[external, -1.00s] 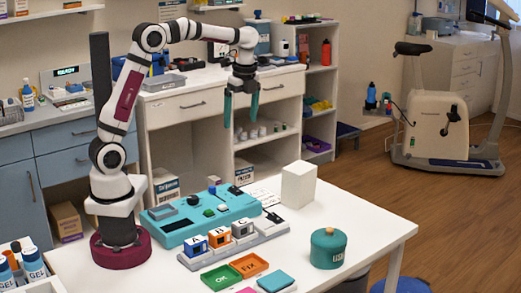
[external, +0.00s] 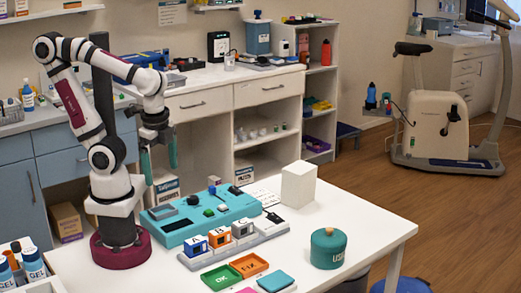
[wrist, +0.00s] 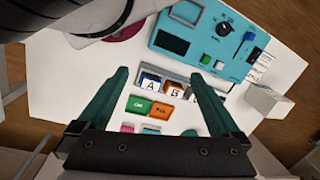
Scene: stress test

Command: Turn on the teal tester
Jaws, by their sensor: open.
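The teal tester (external: 232,212) lies flat on the white table, beside my base.
In front of the tester stands a grey rack (external: 267,236) with cubes marked A, B and C. Green OK (external: 221,277) and orange FIX (external: 249,265) trays lie nearer. A white block (external: 298,184) and a teal lidded jar (external: 328,248) stand to the right.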

